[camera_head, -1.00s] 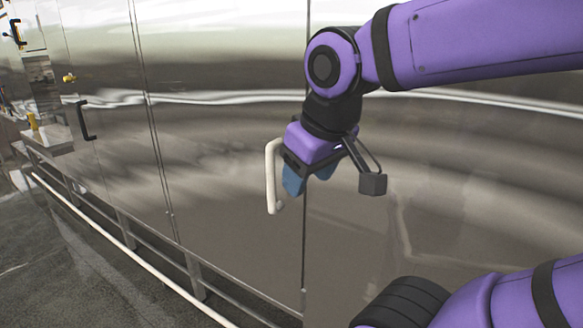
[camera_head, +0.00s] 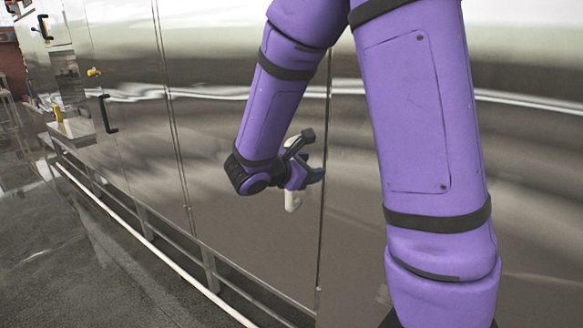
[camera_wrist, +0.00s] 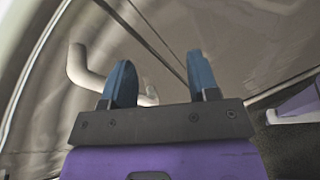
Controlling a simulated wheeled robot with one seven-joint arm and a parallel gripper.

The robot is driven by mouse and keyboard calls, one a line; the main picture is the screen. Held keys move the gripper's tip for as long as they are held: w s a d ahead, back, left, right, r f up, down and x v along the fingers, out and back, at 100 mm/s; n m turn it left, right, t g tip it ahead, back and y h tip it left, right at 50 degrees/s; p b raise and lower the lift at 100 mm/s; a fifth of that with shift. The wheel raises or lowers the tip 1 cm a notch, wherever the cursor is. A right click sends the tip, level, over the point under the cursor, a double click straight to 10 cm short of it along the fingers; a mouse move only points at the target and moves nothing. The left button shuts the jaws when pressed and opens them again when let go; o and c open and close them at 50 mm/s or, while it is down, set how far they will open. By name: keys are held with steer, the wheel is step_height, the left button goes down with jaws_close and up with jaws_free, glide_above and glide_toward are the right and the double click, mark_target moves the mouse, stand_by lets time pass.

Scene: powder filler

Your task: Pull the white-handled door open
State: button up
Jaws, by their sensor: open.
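The white handle (camera_head: 292,202) is on a shiny steel door panel (camera_head: 225,220). In the head view my wrist and gripper hide most of it, and its lower end shows below. My gripper (camera_head: 317,174) is in front of the panel beside the handle, with its blue fingers pointing right toward the vertical seam. In the wrist view the two blue fingers of my gripper (camera_wrist: 162,78) are spread. The white handle (camera_wrist: 86,70) runs left of the left finger and behind it, with a short piece showing just right of it. I cannot tell whether they touch.
A black handle (camera_head: 108,114) and a yellow latch (camera_head: 94,72) are on panels farther left. A white rail (camera_head: 150,247) runs low along the front of the steel wall. Dark open floor (camera_head: 60,270) lies at the lower left.

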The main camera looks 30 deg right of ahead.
steer(key=w+a+f+n+t, duration=0.4)
steer(key=w+f+n+t, duration=0.3)
steer(key=w+n, duration=0.15)
steer(key=x, duration=1)
steer(key=shift+w+d+r+h, duration=0.3)
jaws_close()
